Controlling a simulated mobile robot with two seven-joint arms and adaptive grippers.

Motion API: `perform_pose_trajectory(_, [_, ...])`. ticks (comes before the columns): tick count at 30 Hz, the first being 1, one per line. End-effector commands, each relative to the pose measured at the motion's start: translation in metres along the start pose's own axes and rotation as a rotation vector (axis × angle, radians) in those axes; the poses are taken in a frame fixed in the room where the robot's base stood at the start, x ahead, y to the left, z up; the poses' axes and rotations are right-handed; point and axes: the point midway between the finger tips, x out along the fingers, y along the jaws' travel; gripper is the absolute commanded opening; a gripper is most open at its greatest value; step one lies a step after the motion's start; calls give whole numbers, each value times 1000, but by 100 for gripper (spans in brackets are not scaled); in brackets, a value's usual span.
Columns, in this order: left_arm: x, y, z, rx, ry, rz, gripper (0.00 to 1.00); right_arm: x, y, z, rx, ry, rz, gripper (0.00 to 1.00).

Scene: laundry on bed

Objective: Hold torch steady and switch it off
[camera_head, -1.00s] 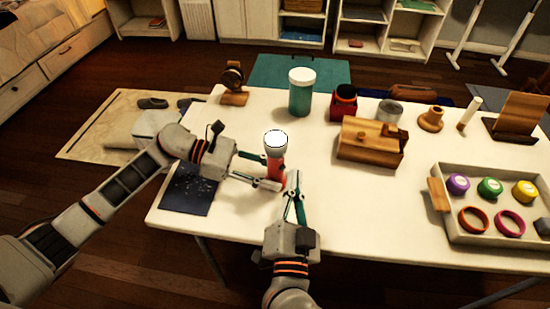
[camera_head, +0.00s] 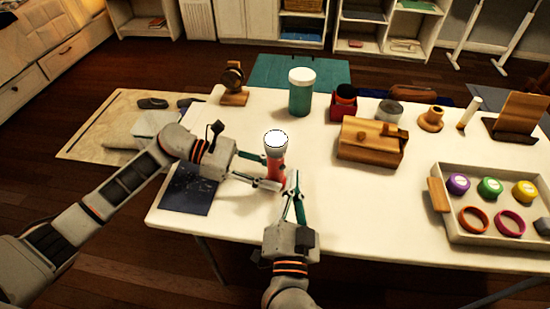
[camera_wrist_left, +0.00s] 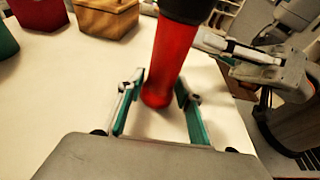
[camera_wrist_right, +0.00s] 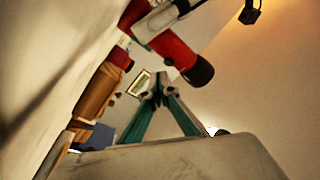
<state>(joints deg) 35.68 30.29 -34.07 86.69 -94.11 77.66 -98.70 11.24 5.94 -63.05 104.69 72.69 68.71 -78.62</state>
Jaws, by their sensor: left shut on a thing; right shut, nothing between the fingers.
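The torch (camera_head: 276,165) has a red body and a dark head with a pale, bright lens face. It stands upright near the table's front edge. My left gripper (camera_head: 271,171) is shut on its red body from the left. In the left wrist view the red body (camera_wrist_left: 172,60) lies between my left gripper's fingers (camera_wrist_left: 160,90). My right gripper (camera_head: 295,182) is shut and empty, with its tips close to the torch's right side. In the right wrist view the closed tips (camera_wrist_right: 158,92) are beside the torch (camera_wrist_right: 175,50); I cannot tell if they touch it.
On the white table (camera_head: 350,205) are a teal jar (camera_head: 300,98), a wooden box (camera_head: 368,150), a red container (camera_head: 343,108) and a headphone stand (camera_head: 233,97). A tray (camera_head: 500,240) with coloured pieces is at the right. A dark sheet (camera_head: 188,194) lies by my left arm. The middle front is clear.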

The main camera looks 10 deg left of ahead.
Motion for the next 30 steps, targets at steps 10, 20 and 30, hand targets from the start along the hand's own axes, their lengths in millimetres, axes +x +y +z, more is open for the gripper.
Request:
perform_pose_trajectory(10, [1,-1,-6,-5,8,-1,23,0,1,1,0,-1,1,0])
perform_pose_trajectory(20, [1,-1,-6,-5,8,-1,23,5,-3,5,0,-1,1,0])
perform_pose_trajectory(30, [1,-1,-6,-4,8,-1,23,6,-4,6,0,-1,1,0])
